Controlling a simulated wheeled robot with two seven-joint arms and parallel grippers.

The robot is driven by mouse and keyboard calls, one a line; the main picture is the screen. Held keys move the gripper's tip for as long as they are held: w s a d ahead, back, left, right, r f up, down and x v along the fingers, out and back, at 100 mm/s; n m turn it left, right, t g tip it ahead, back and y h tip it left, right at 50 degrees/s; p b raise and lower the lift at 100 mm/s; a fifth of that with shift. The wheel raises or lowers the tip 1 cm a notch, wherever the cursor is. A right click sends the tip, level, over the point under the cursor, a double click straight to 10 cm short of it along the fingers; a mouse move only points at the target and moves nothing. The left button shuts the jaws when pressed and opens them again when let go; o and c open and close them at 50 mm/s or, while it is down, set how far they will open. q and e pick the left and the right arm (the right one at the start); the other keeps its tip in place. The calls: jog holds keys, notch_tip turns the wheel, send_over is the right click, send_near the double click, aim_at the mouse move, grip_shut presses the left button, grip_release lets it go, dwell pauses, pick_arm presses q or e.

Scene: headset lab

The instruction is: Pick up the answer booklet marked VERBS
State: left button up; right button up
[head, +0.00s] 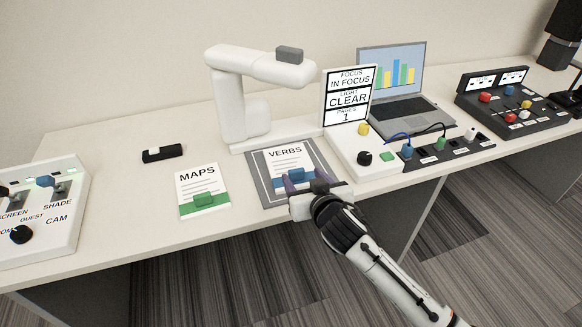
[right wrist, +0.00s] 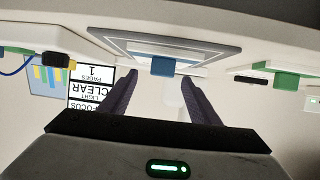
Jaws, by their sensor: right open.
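The VERBS booklet (head: 284,155) is white with a blue lower band and a raised blue tab (head: 297,174). It lies on a grey mat (head: 256,174) below the white document camera. My right gripper (head: 306,181) is open at the booklet's front edge, its dark fingers near the blue tab. In the right wrist view, the blue tab (right wrist: 163,66) shows ahead, between the two fingers (right wrist: 154,80) and apart from them. The booklet appears there edge-on and inverted. My left gripper is in neither view.
The MAPS booklet (head: 197,180) with a green tab lies left of the mat. The document camera (head: 240,100) overhangs behind. A control box with a sign (head: 349,97) and cables stands close on the right. A small black device (head: 162,153) lies at left.

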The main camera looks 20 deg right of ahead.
aim_at(297, 173)
jog(key=shift+a+x, duration=0.1)
jog(key=shift+x, duration=1.35)
jog(key=shift+a+x, duration=0.15)
jog(key=shift+x, duration=1.25)
jog(key=shift+c, duration=0.4)
jog(key=c, duration=1.1)
